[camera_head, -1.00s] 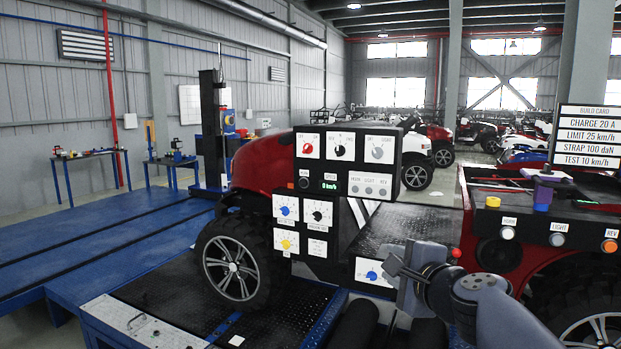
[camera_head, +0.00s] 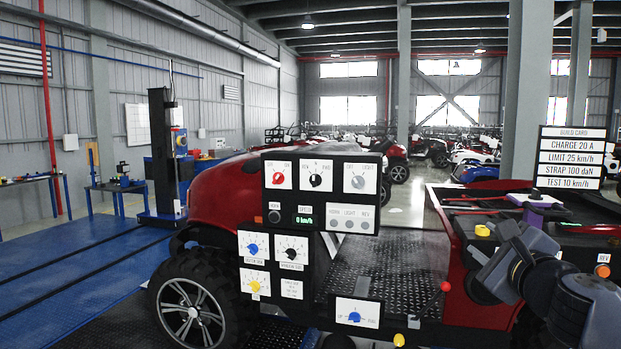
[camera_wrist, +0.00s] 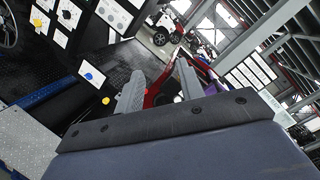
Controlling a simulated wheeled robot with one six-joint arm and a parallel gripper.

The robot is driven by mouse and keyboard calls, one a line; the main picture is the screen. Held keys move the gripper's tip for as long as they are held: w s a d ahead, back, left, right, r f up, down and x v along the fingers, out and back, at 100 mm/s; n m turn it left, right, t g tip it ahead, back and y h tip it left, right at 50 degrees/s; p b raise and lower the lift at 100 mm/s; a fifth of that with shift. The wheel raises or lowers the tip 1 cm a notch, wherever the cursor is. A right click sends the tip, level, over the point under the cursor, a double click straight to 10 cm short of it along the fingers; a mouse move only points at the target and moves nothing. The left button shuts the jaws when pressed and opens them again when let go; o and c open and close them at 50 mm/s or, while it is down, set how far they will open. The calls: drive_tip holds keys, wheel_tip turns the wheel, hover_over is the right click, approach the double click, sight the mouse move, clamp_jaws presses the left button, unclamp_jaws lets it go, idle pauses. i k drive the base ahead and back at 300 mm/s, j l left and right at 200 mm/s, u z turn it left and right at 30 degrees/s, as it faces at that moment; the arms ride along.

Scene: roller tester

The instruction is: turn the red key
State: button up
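The red key (camera_head: 278,179) is a small red round knob on a white plate at the upper left of the black control panel (camera_head: 368,226), labels too small to read surely. I cannot pick it out in the wrist view. My gripper (camera_head: 484,268) is well to the right of the panel and lower than the key, in front of the red vehicle's rear. In the wrist view my gripper (camera_wrist: 160,88) has its two fingers apart with nothing held between them. It touches nothing that I can see.
Black (camera_head: 316,180), grey, blue (camera_head: 253,249) and yellow knobs sit near the key. A red ball-topped lever (camera_head: 445,286) stands between panel and gripper. The build card board (camera_head: 570,158) stands at right. A dark wheel (camera_head: 190,310) is at lower left.

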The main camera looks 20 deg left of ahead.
sight(278, 177)
drive_tip(key=i+j+z, duration=0.25)
drive_tip(key=j, duration=1.05)
drive_tip(key=j+z, duration=0.25)
drive_tip(key=j, duration=1.8)
drive_tip(key=i+j, duration=0.1)
drive_tip(key=j, duration=0.6)
